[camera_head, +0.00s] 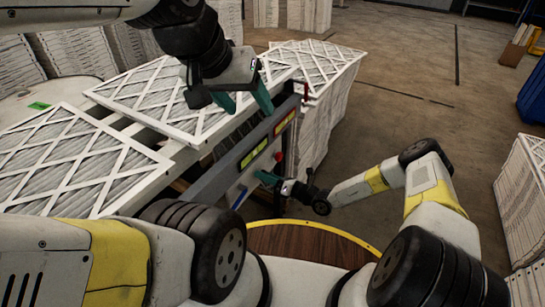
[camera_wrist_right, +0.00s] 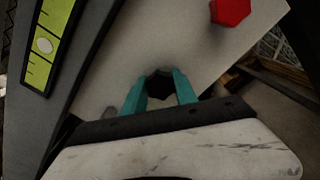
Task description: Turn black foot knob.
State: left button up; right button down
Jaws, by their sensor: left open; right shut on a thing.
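In the right wrist view, a dark black foot knob (camera_wrist_right: 160,85) sits on a pale panel (camera_wrist_right: 185,45). The teal fingers of my right gripper (camera_wrist_right: 161,76) stand on either side of it and are shut on it. In the head view, my right gripper (camera_head: 267,178) reaches the side of the machine from the right, and the knob itself cannot be made out. My left gripper (camera_head: 244,101) is open and empty above the filters, near the machine's grey rail (camera_head: 220,175).
A red knob (camera_wrist_right: 230,11) is on the same panel, up and right of the black one. A yellow-green strip (camera_wrist_right: 45,45) runs along the rail. Framed filters (camera_head: 70,160) lie on the machine's top. Filter stacks (camera_head: 525,195) stand at the right, with open floor between.

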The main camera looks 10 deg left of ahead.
jog(key=shift+m, duration=0.6)
jog(key=shift+w, duration=0.1)
jog(key=c, duration=1)
grip_release()
jog(key=shift+o, duration=0.2)
jog(key=shift+d, duration=0.1)
jog(key=v, duration=0.7)
jog(key=shift+d, duration=0.3)
jog(key=shift+r, duration=0.1)
